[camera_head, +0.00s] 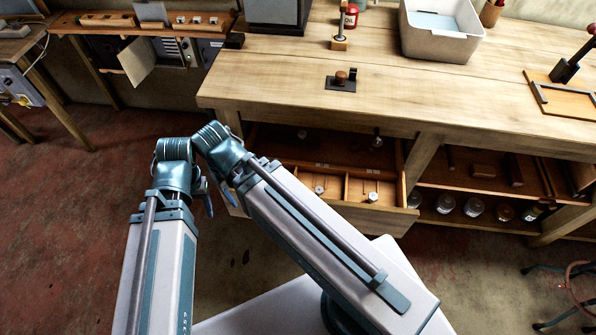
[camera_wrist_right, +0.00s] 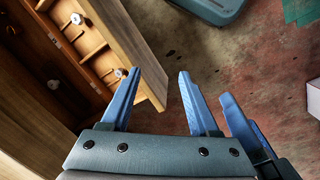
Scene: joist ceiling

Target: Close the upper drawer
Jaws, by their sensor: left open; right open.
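A wooden drawer (camera_head: 385,218) under the workbench stands pulled out, with light compartments and round metal knobs or items showing inside. Its front panel (camera_wrist_right: 128,45) also crosses the upper left of the right wrist view. My left gripper (camera_head: 207,198) is open and empty beside the drawer's left front corner; one finger shows at the right wrist view's right side. My right gripper (camera_wrist_right: 160,85) is open and empty. Its left finger overlaps the drawer front's end in that view; contact cannot be told. My right forearm hides the drawer's left part.
The workbench top (camera_head: 290,75) carries a grey bin (camera_head: 440,45) and a small dark-plated fixture (camera_head: 341,81). An open shelf (camera_head: 470,180) with jars stands right of the drawer. Red-brown floor (camera_head: 80,210) is clear at left.

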